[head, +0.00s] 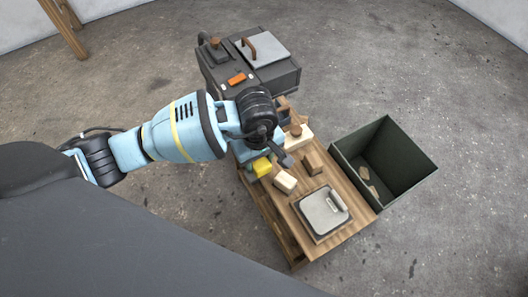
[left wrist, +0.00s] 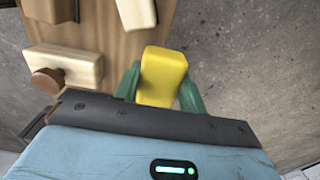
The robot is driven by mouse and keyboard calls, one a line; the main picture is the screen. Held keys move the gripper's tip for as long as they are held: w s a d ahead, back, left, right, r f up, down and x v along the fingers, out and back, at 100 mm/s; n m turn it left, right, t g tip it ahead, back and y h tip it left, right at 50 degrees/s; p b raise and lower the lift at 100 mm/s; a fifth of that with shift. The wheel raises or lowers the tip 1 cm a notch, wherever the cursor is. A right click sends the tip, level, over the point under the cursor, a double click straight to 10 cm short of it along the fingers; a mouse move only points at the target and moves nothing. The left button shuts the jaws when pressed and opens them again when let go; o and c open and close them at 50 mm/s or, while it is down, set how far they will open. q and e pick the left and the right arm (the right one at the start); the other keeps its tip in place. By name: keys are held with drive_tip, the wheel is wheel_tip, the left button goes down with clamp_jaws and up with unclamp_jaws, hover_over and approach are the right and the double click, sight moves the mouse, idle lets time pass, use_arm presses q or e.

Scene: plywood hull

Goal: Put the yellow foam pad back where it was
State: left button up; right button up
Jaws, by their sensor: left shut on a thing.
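The yellow foam pad (head: 262,167) is a small block at the left edge of the wooden table, partly hidden by my left gripper (head: 266,162). In the left wrist view the pad (left wrist: 163,75) sits between the two green fingers of the left gripper (left wrist: 160,88), which is shut on it. The pad overlaps the table's edge in that view, with bare floor beyond. I cannot tell whether it touches the tabletop. My right gripper is in neither view.
The wooden table (head: 346,229) holds a pale block (head: 285,182), a brown block (head: 313,164), a knobbed pale block (head: 298,138) and a silver-lidded plate (head: 323,212). A dark open bin (head: 409,180) stands right. A grey machine (head: 283,76) stands behind. Floor left of the table is clear.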

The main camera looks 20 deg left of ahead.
use_arm(q)
drive_tip(key=w, duration=0.2)
drive_tip(key=w+b, duration=0.1)
drive_tip(key=w, duration=0.1)
drive_tip(key=shift+w+a+f, duration=0.1)
drive_tip(key=shift+a+f, duration=0.15)
drive_tip(key=shift+a, duration=0.05)
drive_tip(key=shift+w, duration=0.25)
drive_tip(key=shift+f, duration=0.3)
wheel_tip(320, 180, down, 3)
drive_tip(key=shift+s+b, duration=0.1)
drive_tip(key=shift+b, duration=0.55)
drive_tip(key=shift+r, duration=0.1)
drive_tip(key=o, duration=1)
drive_tip(key=shift+f, duration=0.2)
